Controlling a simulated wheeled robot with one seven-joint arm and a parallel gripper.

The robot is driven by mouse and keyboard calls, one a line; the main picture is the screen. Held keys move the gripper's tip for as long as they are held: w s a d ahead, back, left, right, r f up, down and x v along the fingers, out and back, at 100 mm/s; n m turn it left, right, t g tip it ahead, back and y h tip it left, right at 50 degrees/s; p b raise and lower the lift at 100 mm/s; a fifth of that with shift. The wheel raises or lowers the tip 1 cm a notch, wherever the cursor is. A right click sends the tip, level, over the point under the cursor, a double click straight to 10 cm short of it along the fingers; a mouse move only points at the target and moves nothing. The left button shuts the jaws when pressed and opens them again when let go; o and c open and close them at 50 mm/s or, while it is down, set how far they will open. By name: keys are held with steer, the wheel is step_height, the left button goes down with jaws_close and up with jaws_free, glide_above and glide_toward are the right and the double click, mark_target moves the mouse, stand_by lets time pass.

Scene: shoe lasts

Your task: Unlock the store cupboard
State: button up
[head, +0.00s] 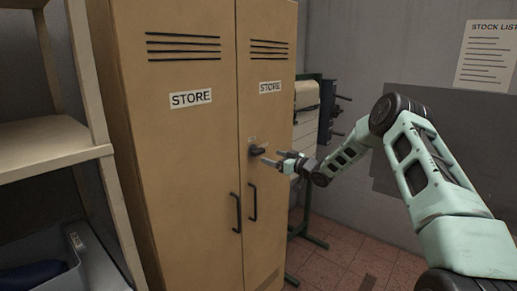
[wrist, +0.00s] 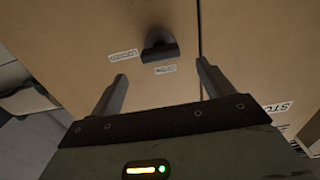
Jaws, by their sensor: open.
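The store cupboard (head: 190,130) is tan with two tall shut doors, each labelled STORE. A dark turn knob (head: 257,150) sits on the right door near the seam, above the door handles. My gripper (head: 272,157) is open and empty just in front of the knob. In the wrist view the knob (wrist: 160,46) lies ahead of my gripper (wrist: 162,74), between the lines of the two fingers and apart from them. Two small white labels (wrist: 124,55) sit by the knob; their text is too small to read.
Two dark bar handles (head: 252,202) stand out below the knob. Shelving with a grey bin (head: 78,255) is at the left. A green-framed rack (head: 325,120) stands right of the cupboard. A stock list hangs on the right wall (head: 400,50). Tiled floor (head: 345,265) shows below my arm.

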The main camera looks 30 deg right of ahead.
mark_target(261, 153)
steer(key=p+x, duration=0.3)
steer(key=x, duration=0.5)
steer(key=shift+w, duration=0.15)
steer(key=shift+a+f, duration=0.1)
steer(key=c, duration=1)
